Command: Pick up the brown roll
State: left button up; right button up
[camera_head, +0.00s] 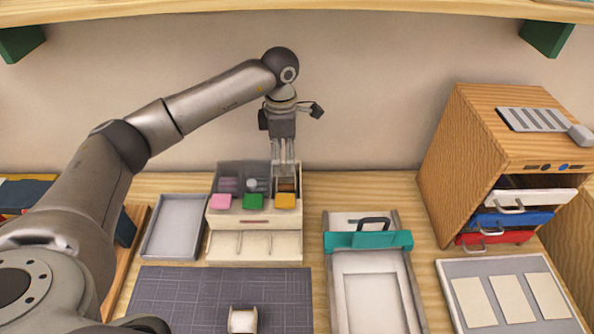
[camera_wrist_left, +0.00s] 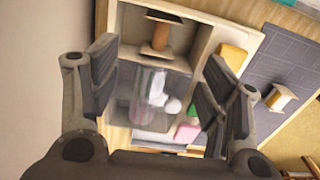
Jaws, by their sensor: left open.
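The brown roll (camera_wrist_left: 160,34) looks like a spool with wider ends and sits in a compartment of the pale organizer box. In the head view, a bit of the brown roll (camera_head: 287,185) shows in the right compartment, behind the yellow pad. My left gripper (camera_head: 286,178) points down over that compartment, its fingers partly covering the view of it. In the left wrist view, my left gripper (camera_wrist_left: 158,85) has its fingers spread wide with nothing between the pads. The roll lies toward the top of that view, apart from the fingers. My right gripper does not show.
The organizer box (camera_head: 270,246) has pink (camera_head: 221,200), green (camera_head: 253,202) and yellow (camera_head: 286,201) pads in front. A grey tray (camera_head: 174,226) lies left, a teal-barred press (camera_head: 368,240) right. A wooden drawer cabinet (camera_head: 460,160) stands farther right. A shelf (camera_head: 300,5) crosses above.

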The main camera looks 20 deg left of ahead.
pick_arm(q)
jog(key=b, duration=0.3)
send_over(286, 185)
jog(key=f, duration=0.5)
jog(key=shift+s+a+f, duration=0.1)
jog(key=shift+s+a, duration=0.05)
jog(key=shift+s, duration=0.1)
jog(key=shift+w+f+b, duration=0.15)
jog(key=shift+f+b, duration=0.2)
jog(key=shift+f, duration=0.05)
notch_tip(286, 185, down, 5)
jog(key=b, duration=0.3)
jog(key=shift+w+r, duration=0.15)
jog(key=shift+r, duration=0.1)
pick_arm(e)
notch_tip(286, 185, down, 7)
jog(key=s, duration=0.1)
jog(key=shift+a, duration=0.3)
pick_arm(q)
jog(key=shift+c, duration=0.7)
jog(key=c, duration=0.8)
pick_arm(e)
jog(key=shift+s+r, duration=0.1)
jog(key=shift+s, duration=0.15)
